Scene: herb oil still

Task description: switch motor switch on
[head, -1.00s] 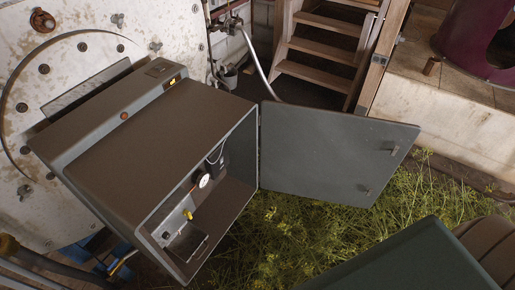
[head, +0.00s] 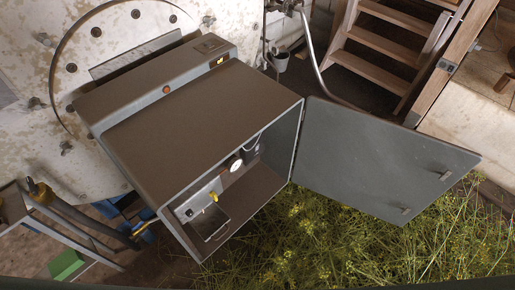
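A dark grey metal cabinet (head: 190,130) stands in the middle of the head view, tilted in the picture, with its door (head: 380,155) swung wide open to the right. Its upper ledge carries a small dark panel (head: 209,43), a lit yellow indicator (head: 220,60) and an orange-red round button or lamp (head: 167,89). Inside are a round white gauge (head: 236,165), a dark box (head: 250,152), a yellow knob (head: 213,196) and a small tray (head: 210,228). I cannot tell which part is the motor switch or its position. Neither gripper is in view.
A pale, worn round plate with bolts (head: 60,75) stands behind the cabinet. Pipes (head: 75,215) and a green block (head: 67,265) are at lower left. Cut herbs (head: 350,240) cover the floor under the door. Wooden steps (head: 385,40) rise at the upper right.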

